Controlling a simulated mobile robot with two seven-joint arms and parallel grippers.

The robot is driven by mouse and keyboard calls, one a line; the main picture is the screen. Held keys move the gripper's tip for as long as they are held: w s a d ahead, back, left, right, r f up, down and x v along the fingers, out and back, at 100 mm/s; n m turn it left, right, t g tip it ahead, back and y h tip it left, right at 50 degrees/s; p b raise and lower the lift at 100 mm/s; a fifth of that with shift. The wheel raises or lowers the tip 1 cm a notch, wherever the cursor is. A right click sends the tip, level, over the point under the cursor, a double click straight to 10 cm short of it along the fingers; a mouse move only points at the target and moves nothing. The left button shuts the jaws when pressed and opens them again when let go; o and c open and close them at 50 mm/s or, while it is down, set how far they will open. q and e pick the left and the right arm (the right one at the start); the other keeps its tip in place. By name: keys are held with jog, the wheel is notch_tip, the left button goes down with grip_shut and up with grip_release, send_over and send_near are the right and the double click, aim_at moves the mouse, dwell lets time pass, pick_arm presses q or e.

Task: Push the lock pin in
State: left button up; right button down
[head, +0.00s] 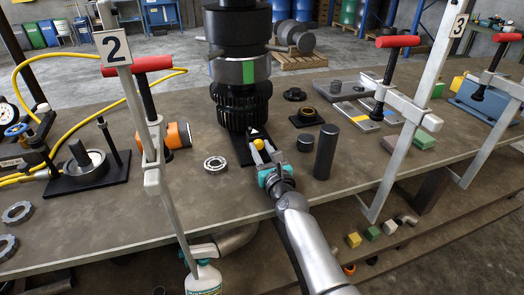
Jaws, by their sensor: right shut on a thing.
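The transmission (241,72) stands upright on the bench, a dark stack with a toothed gear at its lower end and a green mark on a grey band. A black base plate (242,149) lies under it. My right gripper (259,149) reaches in from the bottom and is shut on the lock pin at this knob. The pin's shaft is hidden, so I cannot tell how deep it sits. My left gripper is not in view.
A dark tall cylinder (326,152) and a short one (306,143) stand right of my gripper. A bearing ring (215,163) lies to the left. Clamp posts with red handles (137,65) rise on both sides. The bench front between the bearing and left post is clear.

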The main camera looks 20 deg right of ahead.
jog(key=c, duration=0.9)
grip_release()
jog(key=shift+w+r, duration=0.1)
jog(key=shift+w, duration=0.05)
jog(key=shift+o, duration=0.8)
jog(key=shift+w, duration=0.1)
jog(key=shift+o, duration=1)
jog(key=s, duration=0.4)
jog(key=s+p, duration=0.1)
jog(key=s, duration=0.8)
jog(key=shift+s+d+p, duration=0.25)
jog(key=shift+s+p, duration=0.1)
jog(key=shift+s, duration=0.85)
